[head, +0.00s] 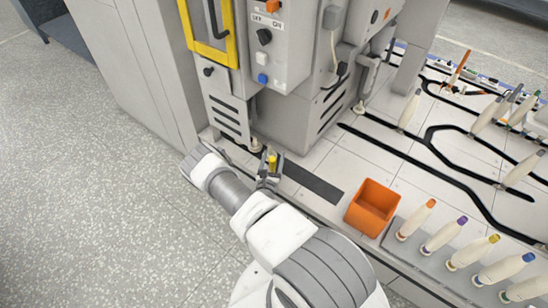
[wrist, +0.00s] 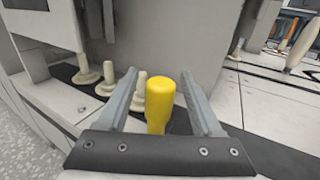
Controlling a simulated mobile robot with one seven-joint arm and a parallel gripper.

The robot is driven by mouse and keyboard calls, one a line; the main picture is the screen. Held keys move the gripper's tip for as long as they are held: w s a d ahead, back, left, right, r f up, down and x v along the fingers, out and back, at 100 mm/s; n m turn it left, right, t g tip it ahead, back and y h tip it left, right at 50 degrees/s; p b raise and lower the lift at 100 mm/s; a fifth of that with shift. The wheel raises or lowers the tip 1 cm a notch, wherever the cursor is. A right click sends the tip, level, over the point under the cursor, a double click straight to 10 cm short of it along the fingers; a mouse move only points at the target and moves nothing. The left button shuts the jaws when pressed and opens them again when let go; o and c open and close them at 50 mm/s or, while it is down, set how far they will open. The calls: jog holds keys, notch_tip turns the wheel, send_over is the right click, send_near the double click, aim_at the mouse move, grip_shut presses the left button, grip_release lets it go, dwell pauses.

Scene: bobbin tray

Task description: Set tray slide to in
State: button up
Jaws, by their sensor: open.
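A yellow rounded knob (wrist: 159,104) stands upright between the two fingers of my gripper (wrist: 160,74) in the wrist view. A gap shows on each side of it, so the fingers are open around or just above it. In the head view my gripper (head: 270,166) is beside the grey machine's lower front corner, with the yellow knob (head: 272,161) showing at it. A dark strip (head: 314,184) runs along the white deck to the right of the gripper. The knob's base is hidden by my gripper, and I cannot tell how it joins the slide.
The grey machine (head: 282,115) rises just behind my gripper. Several cream pegs, including one peg (wrist: 108,73), stand to the left in the wrist view. An orange bin (head: 372,207) and a grey rack (head: 440,262) of colour-tipped bobbins are to the right. The speckled floor (head: 90,200) is clear.

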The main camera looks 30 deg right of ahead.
jog(key=shift+w+d, duration=0.5)
grip_shut()
dwell(1.2)
